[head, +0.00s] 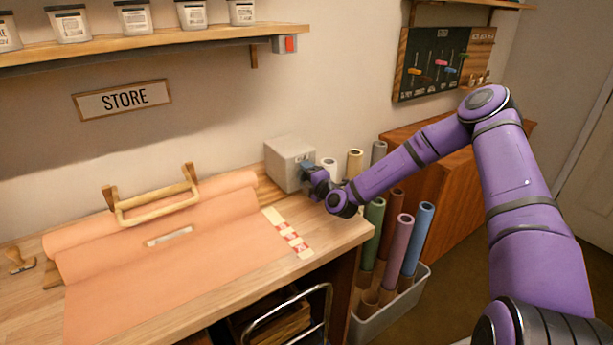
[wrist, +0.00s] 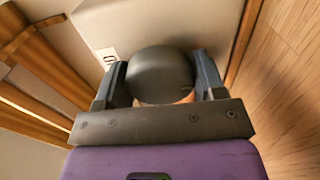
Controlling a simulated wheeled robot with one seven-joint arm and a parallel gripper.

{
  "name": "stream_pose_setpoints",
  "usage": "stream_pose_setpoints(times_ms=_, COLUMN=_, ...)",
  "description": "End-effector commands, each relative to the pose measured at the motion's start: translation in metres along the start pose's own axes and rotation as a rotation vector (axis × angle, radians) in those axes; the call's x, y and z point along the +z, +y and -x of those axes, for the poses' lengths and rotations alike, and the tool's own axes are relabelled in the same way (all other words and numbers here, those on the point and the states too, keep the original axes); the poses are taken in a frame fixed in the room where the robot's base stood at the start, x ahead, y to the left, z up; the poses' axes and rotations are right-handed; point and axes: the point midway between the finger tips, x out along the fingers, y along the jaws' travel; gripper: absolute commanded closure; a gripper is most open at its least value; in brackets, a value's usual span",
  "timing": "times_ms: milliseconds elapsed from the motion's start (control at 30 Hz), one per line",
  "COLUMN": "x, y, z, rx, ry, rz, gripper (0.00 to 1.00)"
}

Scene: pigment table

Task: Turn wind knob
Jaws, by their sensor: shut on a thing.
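The wind knob (wrist: 160,75) is a dark grey, rounded knob in the wrist view. It sits between the two blue-grey fingers of my gripper (wrist: 162,82), one finger on each side. My gripper is shut on it. In the head view my gripper (head: 307,168) is at the right face of a grey box (head: 288,163) at the back right of the bench. The knob is hidden behind my gripper there. A small white label (wrist: 106,57) shows beside the knob in the wrist view.
An orange sheet (head: 170,275) covers much of the wooden bench, with a wooden-handled frame (head: 155,203) at its back. A bin (head: 395,322) of coloured rolls stands right of the bench, below my arm. A shelf (head: 150,45) of jars hangs above.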

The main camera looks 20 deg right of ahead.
Motion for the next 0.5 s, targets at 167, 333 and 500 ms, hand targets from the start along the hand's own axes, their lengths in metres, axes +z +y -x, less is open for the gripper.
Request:
stream_pose_setpoints(times_ms=167, x=-0.0003, y=-0.0020, z=0.0010, rx=-0.005, ry=0.001, rz=0.000, gripper=0.60)
stream_pose_setpoints(times_ms=333, x=-0.0003, y=-0.0016, z=0.0008, rx=-0.004, ry=0.001, rz=0.000, gripper=0.12)
stream_pose_setpoints(times_ms=500, x=-0.0002, y=-0.0009, z=0.0005, rx=-0.002, ry=0.000, rz=0.001, gripper=0.12)
